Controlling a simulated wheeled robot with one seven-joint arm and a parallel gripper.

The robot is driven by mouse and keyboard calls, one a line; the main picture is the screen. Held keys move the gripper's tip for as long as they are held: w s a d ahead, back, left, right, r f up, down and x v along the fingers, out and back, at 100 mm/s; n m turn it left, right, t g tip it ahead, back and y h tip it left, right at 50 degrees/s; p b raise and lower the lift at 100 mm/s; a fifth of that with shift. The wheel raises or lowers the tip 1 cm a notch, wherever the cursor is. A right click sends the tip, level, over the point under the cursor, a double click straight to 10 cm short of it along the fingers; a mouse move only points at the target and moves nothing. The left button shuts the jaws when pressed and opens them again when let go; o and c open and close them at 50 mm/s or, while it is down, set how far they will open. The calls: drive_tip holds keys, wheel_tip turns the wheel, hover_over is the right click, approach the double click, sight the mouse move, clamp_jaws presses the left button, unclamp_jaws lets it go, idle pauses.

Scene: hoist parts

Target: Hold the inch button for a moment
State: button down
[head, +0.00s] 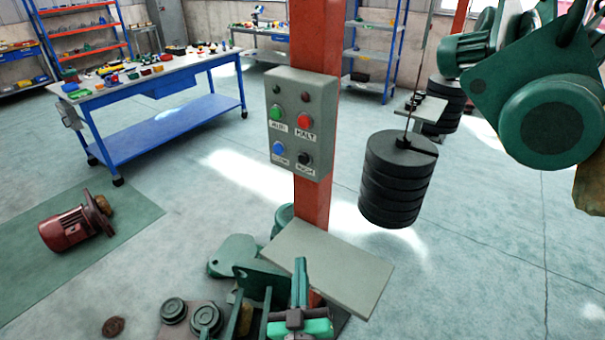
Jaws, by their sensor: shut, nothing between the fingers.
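A grey control box (301,123) is fixed to an orange-red post. It carries a green button (276,112) and a red button (305,121) above, and a blue button (279,148) and a black button (305,158) below, each with a small label. The label under the black button is blurred but seems to read INCH. Two small dark round fittings sit at the top of the box. My gripper (301,264) points upward at the bottom centre, below the box and apart from it. Its fingers are together and empty. No button is covered.
A grey plate (328,268) lies at the post's foot, close behind my gripper, among green hoist parts (235,255). Stacked black weights (396,180) hang right of the post. A red motor (72,227) lies on a mat at left. The air before the box looks clear.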

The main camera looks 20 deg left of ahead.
sight(304, 159)
drive_tip(key=w+a+r+n+y, duration=0.1)
drive_tip(key=w+a+r, duration=0.3)
drive_tip(key=r, duration=0.4)
drive_tip(key=w+a+r+n+y, duration=0.2)
drive_tip(key=w+a+r+n, duration=0.1)
drive_tip(key=r, duration=0.5)
drive_tip(key=shift+w+a+t, duration=0.3)
drive_tip(key=shift+w+a, duration=0.05)
drive_tip(key=shift+a, duration=0.4)
drive_tip(key=w+d, duration=0.3)
drive_tip(key=w, duration=0.5)
drive_tip(key=shift+w, duration=0.15)
drive_tip(key=shift+w, duration=0.15)
idle(0.7)
